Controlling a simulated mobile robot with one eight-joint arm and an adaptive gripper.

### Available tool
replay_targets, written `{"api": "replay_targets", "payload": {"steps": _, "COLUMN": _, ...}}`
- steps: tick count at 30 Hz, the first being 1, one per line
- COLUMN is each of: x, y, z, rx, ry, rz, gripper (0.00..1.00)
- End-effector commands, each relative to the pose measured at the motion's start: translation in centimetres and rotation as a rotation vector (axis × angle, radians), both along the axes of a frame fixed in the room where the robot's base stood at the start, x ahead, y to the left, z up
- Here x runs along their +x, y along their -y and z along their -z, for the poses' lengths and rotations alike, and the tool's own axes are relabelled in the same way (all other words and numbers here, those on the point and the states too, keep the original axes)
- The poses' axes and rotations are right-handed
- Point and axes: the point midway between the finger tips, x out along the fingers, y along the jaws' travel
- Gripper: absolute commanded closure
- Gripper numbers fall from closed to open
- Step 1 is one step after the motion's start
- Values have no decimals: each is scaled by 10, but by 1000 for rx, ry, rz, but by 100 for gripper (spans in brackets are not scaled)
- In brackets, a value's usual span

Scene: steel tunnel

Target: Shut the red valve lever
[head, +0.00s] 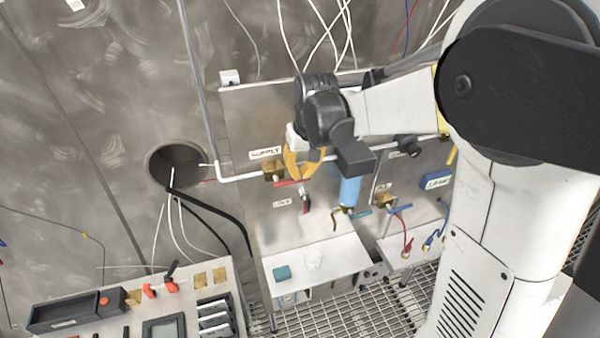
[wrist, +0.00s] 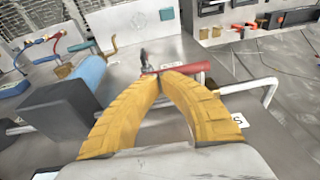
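The red valve lever (head: 287,183) is on the pipe of the upright steel panel, below the SUPPLY label (head: 265,153). Its brass valve body (head: 274,172) shows just left of my gripper (head: 303,178). In the wrist view the red lever (wrist: 190,67) lies crosswise just beyond my fingertips, roughly in line with the white pipe (wrist: 262,88). In the wrist view my gripper (wrist: 160,76) has its two yellow fingers curved together, with the tips meeting and nothing seen between them. The tips are close to the lever; I cannot tell whether they touch it. The fingers hide part of the valve.
A blue cylinder (head: 349,190) stands right of the lever. A small dark and red piece (head: 306,199) hangs by the LOCK label (head: 282,203). A pale shelf (head: 320,262) juts out below. A console (head: 190,310) with switches is at lower left. A blue-handled valve (head: 399,209) is further right.

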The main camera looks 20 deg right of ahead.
Motion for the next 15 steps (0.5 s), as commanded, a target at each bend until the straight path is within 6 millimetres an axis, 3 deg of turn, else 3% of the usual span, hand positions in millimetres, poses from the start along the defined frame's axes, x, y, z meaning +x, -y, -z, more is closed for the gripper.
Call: {"api": "replay_targets", "payload": {"steps": 15, "x": 0, "y": 3, "z": 8, "rx": 102, "ry": -1, "rz": 2, "gripper": 100}}
